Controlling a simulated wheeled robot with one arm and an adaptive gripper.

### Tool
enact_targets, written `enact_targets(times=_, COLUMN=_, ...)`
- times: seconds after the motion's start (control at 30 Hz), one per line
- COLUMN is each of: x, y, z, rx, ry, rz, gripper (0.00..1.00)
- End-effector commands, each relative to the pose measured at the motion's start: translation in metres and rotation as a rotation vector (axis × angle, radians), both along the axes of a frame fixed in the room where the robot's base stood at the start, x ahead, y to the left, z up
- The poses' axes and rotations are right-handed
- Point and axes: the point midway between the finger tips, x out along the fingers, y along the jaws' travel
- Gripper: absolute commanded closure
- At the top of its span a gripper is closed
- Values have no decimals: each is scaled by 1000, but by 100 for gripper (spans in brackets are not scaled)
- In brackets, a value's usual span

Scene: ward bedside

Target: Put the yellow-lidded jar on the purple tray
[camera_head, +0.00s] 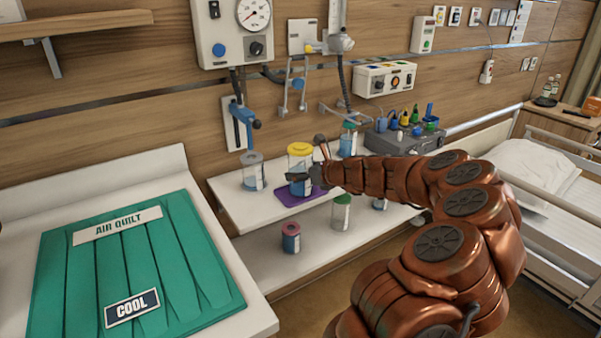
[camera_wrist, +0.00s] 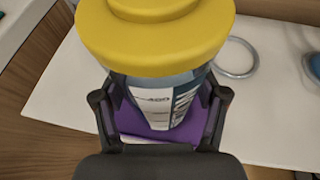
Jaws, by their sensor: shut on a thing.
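The yellow-lidded jar (camera_head: 300,158) is clear with bluish contents and a white label. It stands upright over the purple tray (camera_head: 287,195) on the upper shelf. My gripper (camera_head: 308,180) is shut around the jar's body from the right. In the wrist view the jar (camera_wrist: 158,35) fills the upper middle, with my gripper's fingers (camera_wrist: 155,115) on both sides of it. The purple tray (camera_wrist: 150,132) shows behind and below the jar. Whether the jar's base touches the tray is hidden.
A grey-lidded jar (camera_head: 252,172) stands left of the tray, a green-lidded jar (camera_head: 348,139) to the right. A grey device (camera_head: 405,138) with colored tops is further right. The lower shelf holds a pink-lidded jar (camera_head: 291,238) and another green-lidded jar (camera_head: 341,212).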

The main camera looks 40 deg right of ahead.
Motion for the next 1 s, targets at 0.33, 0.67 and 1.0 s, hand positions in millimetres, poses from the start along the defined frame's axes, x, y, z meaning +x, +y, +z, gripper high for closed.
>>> enact_targets(times=0.33, x=0, y=0, z=0, rx=0, ry=-1, rz=1, gripper=21)
enact_targets(times=0.67, x=0, y=0, z=0, rx=1, ry=-1, rz=1, gripper=3)
enact_targets(times=1.0, x=-7, y=-2, z=4, rx=1, ry=-2, rz=-1, gripper=3)
